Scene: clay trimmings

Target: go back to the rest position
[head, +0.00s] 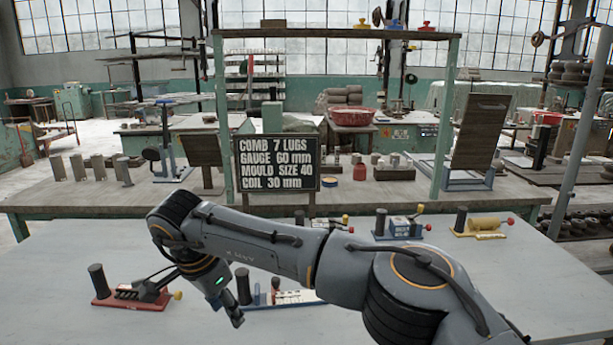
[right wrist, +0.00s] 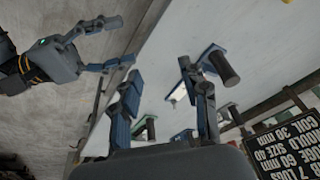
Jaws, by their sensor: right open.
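My right arm reaches across the pale table from the right in the head view. Its gripper (head: 228,306) points down between a red-based fixture and a blue-and-white fixture. In the right wrist view the right gripper (right wrist: 164,100) has its two fingers spread, with nothing between them. My left gripper (right wrist: 98,45) shows at the upper left of that view, its fingers apart and empty. It is not in the head view.
The red-based fixture (head: 130,300) and the blue-and-white fixture (head: 296,298) stand near the right gripper. A blue fixture (head: 400,228) and a yellow fixture (head: 482,228) stand farther back. A lettered black sign (head: 276,164) stands behind my arm.

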